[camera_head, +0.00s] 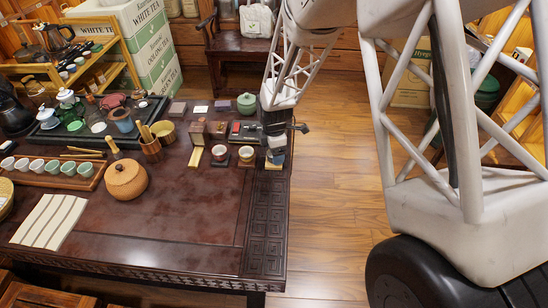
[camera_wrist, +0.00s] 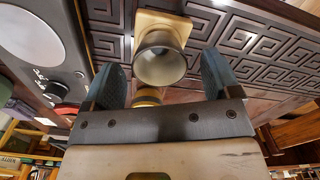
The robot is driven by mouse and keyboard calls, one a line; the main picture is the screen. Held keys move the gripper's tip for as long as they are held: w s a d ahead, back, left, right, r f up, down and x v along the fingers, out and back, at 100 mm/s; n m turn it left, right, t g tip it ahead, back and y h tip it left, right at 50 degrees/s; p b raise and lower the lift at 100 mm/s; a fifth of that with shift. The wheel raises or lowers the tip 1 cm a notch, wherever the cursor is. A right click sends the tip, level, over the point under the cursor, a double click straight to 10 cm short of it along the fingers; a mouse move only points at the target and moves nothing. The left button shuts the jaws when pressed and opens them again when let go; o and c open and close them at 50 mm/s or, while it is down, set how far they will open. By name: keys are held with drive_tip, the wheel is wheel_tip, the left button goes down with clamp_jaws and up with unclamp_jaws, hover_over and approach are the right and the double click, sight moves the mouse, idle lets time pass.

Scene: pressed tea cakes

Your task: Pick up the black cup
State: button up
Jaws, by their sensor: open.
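A dark grey cup (camera_wrist: 160,64), which I take as the black cup, stands on a square tan coaster (camera_wrist: 158,19) in the wrist view. My gripper (camera_wrist: 160,70) is open, with one blue-grey finger on each side of the cup in the picture. I cannot tell whether either finger touches it. In the head view, my gripper (camera_head: 276,151) is at the table's right edge, over a light coaster (camera_head: 273,167). The gripper mostly hides the cup there.
A wooden box (camera_head: 197,132) and a dark device (camera_head: 243,131) are close by. A round lidded pot (camera_head: 126,180) stands farther left. The front right tabletop (camera_head: 205,225) is clear.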

drive_tip(key=shift+f, duration=1.2)
drive_tip(key=c, duration=1)
drive_tip(key=shift+r, duration=0.15)
drive_tip(key=shift+r, duration=0.7)
wheel_tip(320, 180, up, 2)
drive_tip(key=s+d, duration=0.1)
drive_tip(key=s, duration=0.4)
drive_tip(key=s+d+r, duration=0.1)
drive_tip(key=s+d, duration=0.1)
drive_tip(key=s, duration=0.3)
drive_tip(key=s+d, duration=0.2)
drive_tip(key=s, duration=0.3)
drive_tip(key=shift+d+r, duration=0.15)
drive_tip(key=shift+r, duration=0.05)
